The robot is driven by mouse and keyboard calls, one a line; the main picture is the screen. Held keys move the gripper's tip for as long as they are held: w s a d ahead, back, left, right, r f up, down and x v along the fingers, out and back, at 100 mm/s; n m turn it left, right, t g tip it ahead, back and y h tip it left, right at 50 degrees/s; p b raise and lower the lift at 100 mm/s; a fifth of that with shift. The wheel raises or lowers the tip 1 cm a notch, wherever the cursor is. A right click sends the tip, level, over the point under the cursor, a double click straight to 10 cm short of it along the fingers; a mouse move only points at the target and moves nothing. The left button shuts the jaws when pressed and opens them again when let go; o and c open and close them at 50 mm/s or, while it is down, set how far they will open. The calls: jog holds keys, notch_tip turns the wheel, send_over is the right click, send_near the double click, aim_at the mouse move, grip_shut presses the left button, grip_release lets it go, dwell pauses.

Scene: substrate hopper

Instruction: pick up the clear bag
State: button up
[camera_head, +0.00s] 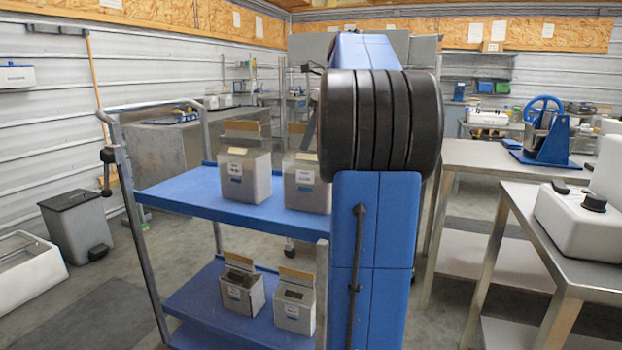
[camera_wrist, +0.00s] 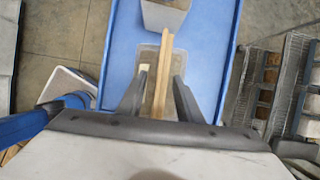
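I cannot make out a clear bag for certain in either view. In the wrist view my gripper (camera_wrist: 160,77) is open, its two dark fingers apart above a grey hopper bin (camera_wrist: 149,56) on the blue cart shelf. The bin's upright wooden flap (camera_wrist: 164,62) shows edge-on between the fingers. I cannot tell whether the fingers touch the bin or what lies inside it. In the head view my own arm hides the gripper.
The blue cart (camera_head: 178,193) carries grey bins (camera_head: 247,178) with wooden flaps on its upper shelf, and more bins (camera_head: 242,291) below. A steel table (camera_head: 497,157) stands at the right. A grey waste bin (camera_head: 77,232) stands on the floor at left.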

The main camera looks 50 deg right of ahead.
grip_shut()
dwell(0.5)
